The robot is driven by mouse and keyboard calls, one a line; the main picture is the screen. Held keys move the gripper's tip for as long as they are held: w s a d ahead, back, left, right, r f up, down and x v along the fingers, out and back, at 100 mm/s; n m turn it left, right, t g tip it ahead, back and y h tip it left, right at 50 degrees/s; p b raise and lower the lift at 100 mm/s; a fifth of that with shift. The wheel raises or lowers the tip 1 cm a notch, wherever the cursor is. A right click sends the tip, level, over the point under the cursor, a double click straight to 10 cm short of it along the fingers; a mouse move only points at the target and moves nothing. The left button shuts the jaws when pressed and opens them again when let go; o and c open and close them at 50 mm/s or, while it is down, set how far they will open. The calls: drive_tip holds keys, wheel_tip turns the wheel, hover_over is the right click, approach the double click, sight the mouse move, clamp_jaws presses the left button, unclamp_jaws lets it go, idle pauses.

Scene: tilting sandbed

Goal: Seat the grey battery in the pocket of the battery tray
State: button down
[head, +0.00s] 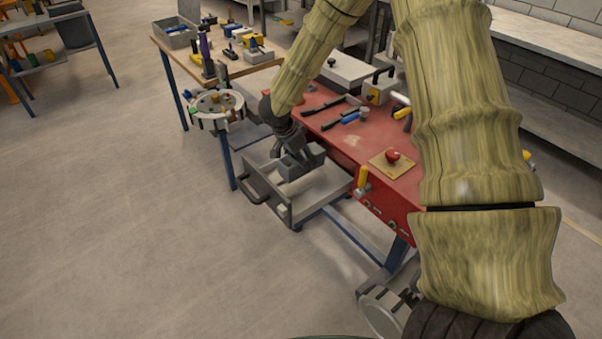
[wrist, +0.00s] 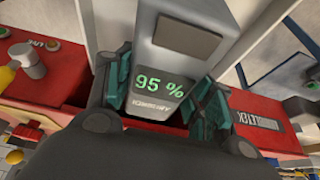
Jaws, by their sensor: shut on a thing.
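The grey battery (wrist: 165,60) is between the two teal-padded fingers of my gripper (wrist: 162,95) in the wrist view. A green "95 %" shows on its face, with a dark panel above. In the head view my gripper (head: 287,142) points down over a pale open tray (head: 322,190) at the front of the red bench. Grey blocky shapes (head: 300,163) show just below the fingers there; I cannot tell battery from pocket among them. The pocket is not clearly visible, and I cannot tell whether the battery touches the tray.
The red bench (head: 340,135) holds several hand tools and a red knob on a tan plate (head: 391,157). A round tray of small parts (head: 216,104) stands left of the gripper. A wooden table with tools (head: 238,68) is behind.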

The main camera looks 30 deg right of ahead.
sight(301, 172)
drive_tip(key=shift+f, duration=2.45)
drive_tip(key=shift+s+a+f, duration=0.1)
drive_tip(key=shift+s+f, duration=0.05)
drive_tip(key=shift+f, duration=0.3)
drive_tip(key=c, duration=1)
unclamp_jaws()
drive_tip(key=shift+s+f, duration=0.1)
drive_tip(key=o, duration=0.4)
drive_tip(key=shift+w+f, duration=0.15)
drive_tip(key=shift+w, duration=0.05)
drive_tip(key=shift+o, duration=0.2)
drive_tip(key=shift+v, duration=6.2)
